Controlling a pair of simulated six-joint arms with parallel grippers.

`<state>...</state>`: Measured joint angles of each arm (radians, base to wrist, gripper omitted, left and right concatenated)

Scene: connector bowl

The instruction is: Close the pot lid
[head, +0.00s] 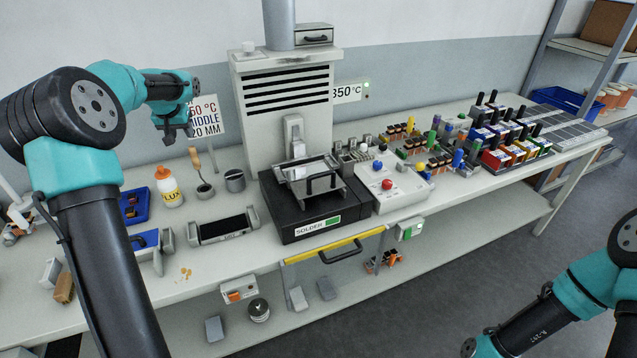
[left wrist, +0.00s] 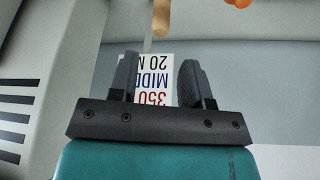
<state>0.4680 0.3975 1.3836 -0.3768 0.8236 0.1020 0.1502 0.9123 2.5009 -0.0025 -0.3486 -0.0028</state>
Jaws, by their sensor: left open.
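The black solder unit (head: 300,228) stands at the middle of the bench below the hood. A flat metal plate with a black handle (head: 322,184) lies over its top; I cannot tell whether this is the pot lid or how far it covers the pot. My left gripper (head: 178,134) is open and empty, raised above the bench, left of the solder unit and in front of the temperature sign. In the left wrist view its two fingers (left wrist: 160,78) are apart with the sign behind them. My right arm shows at the lower right; its gripper is out of view.
A vented hood (head: 285,95) rises behind the solder unit. A button box (head: 392,190) stands right of it. A flux bottle (head: 168,187), a small grey cup (head: 235,181) and a brush holder (head: 204,190) stand to the left. Colored bins and parts crowd the right.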

